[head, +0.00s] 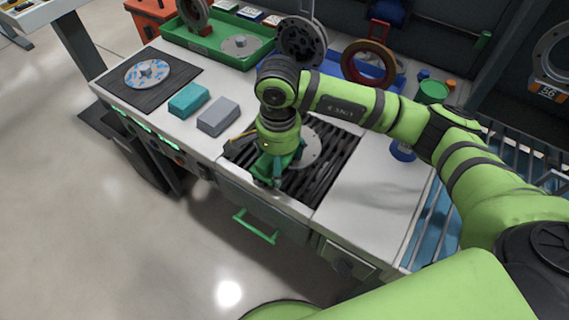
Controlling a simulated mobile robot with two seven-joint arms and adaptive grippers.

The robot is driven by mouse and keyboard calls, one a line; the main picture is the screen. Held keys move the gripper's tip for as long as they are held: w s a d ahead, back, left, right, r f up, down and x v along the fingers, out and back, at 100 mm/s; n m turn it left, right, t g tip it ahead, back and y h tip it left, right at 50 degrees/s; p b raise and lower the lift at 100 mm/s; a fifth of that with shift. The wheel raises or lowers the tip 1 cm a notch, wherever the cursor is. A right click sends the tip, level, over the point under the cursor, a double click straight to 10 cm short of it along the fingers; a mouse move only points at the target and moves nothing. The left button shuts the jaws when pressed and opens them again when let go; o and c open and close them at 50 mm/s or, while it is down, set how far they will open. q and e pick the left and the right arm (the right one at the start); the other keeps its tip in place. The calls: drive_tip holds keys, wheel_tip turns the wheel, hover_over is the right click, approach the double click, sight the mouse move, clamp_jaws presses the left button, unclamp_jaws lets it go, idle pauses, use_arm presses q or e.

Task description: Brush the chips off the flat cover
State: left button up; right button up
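A flat grey round cover (311,150) lies on the dark slotted grate (322,182) set into the bench. My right arm and gripper hide its left part, and I cannot make out chips on the part that shows. My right gripper (270,180) points down over the grate's left front, just left of the cover. Its fingers are too small and overlapped to tell whether they are open or hold anything. A thin yellow stick-like thing (241,136), possibly a brush handle, shows at the grate's left edge. My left gripper is out of view.
Left of the grate lie a grey block (218,116) and a teal block (188,100). Beyond them, a blue-spotted disc (148,73) lies on a black mat (121,93). A green tray (218,52) with parts stands behind. Bench right of the grate is clear near the front.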

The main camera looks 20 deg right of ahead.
drive_tip(key=shift+w+a+b, duration=0.65)
drive_tip(key=shift+w+a, duration=0.15)
drive_tip(key=shift+w, duration=0.25)
drive_tip(key=shift+r, duration=0.1)
drive_tip(key=shift+r+p, duration=1.55)
drive_tip(key=shift+r, duration=1.5)
drive_tip(key=shift+f, duration=0.1)
